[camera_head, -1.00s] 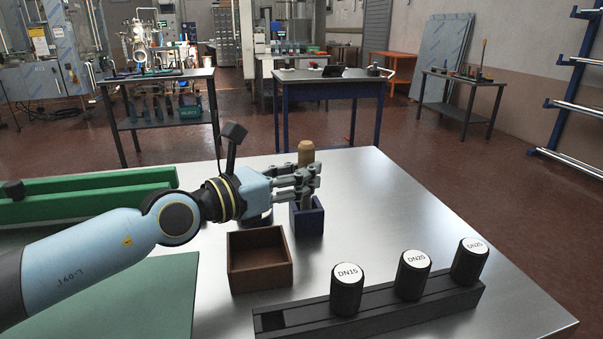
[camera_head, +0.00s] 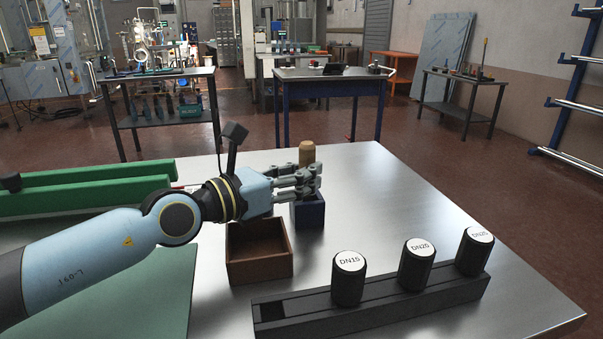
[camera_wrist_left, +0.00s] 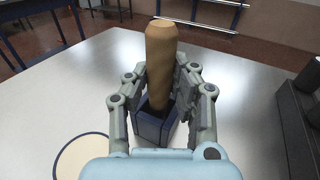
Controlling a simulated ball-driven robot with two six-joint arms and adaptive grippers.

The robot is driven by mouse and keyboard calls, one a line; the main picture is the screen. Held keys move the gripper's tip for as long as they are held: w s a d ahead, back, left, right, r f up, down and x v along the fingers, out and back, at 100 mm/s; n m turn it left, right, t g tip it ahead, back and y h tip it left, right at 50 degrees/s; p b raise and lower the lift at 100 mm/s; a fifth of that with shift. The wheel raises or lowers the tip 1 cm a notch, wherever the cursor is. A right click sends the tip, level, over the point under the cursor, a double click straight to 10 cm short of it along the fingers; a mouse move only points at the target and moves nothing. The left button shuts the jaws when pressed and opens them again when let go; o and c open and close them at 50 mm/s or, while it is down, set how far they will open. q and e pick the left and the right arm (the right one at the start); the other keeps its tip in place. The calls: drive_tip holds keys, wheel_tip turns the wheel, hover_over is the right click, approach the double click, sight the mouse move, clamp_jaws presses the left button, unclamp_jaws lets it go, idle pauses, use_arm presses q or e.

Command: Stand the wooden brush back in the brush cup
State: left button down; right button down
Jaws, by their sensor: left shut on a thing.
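The wooden brush (camera_head: 306,153) is upright in my left gripper (camera_head: 300,182); its rounded tan handle end sticks up above the fingers. It also shows in the left wrist view (camera_wrist_left: 161,60), with a darker lower part. The fingers (camera_wrist_left: 163,92) are shut on it from both sides. The dark blue square brush cup (camera_head: 309,214) stands on the table just below the fingers. In the left wrist view, the brush's lower end meets the mouth of the cup (camera_wrist_left: 150,130); how deep it reaches is hidden. My right gripper is not in view.
An open brown wooden box (camera_head: 260,268) stands in front of the cup. A dark rack (camera_head: 380,308) with several black labelled cylinders is at front right. A pale round dark-rimmed thing (camera_wrist_left: 82,160) lies beside the cup. Green bars (camera_head: 90,187) lie at left.

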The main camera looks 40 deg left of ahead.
use_arm(q)
drive_tip(key=shift+f, duration=0.3)
drive_tip(key=c, duration=1)
unclamp_jaws()
drive_tip(key=shift+c, duration=0.2)
